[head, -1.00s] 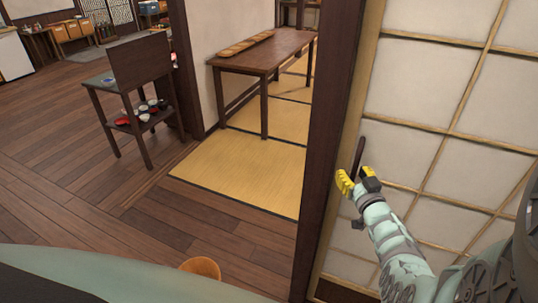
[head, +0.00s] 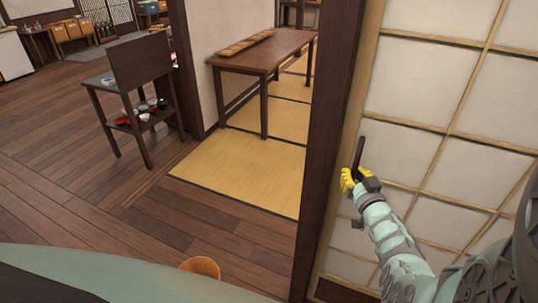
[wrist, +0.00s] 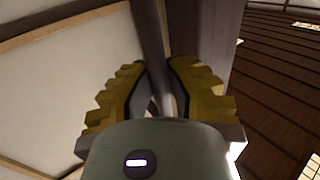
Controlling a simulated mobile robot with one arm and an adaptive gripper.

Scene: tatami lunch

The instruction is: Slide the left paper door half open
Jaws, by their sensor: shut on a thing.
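The paper door (head: 415,85) is a cream panel with a light wooden lattice, filling the right of the head view; its panel also shows at the left of the wrist view (wrist: 65,85). A dark upright handle (head: 359,152) stands on the door near its left edge, and it shows between the fingers in the wrist view (wrist: 150,45). My gripper (head: 354,178), with yellow fingers, is shut on this handle near its lower part. The fingers hide the handle's lower end.
A dark post (head: 328,140) stands just left of the door. Left of it is an opening with yellow tatami (head: 245,170) and a low wooden table (head: 265,55). A small shelf (head: 130,95) with bowls stands farther left. An orange-brown round object (head: 201,267) is on the floor near my base.

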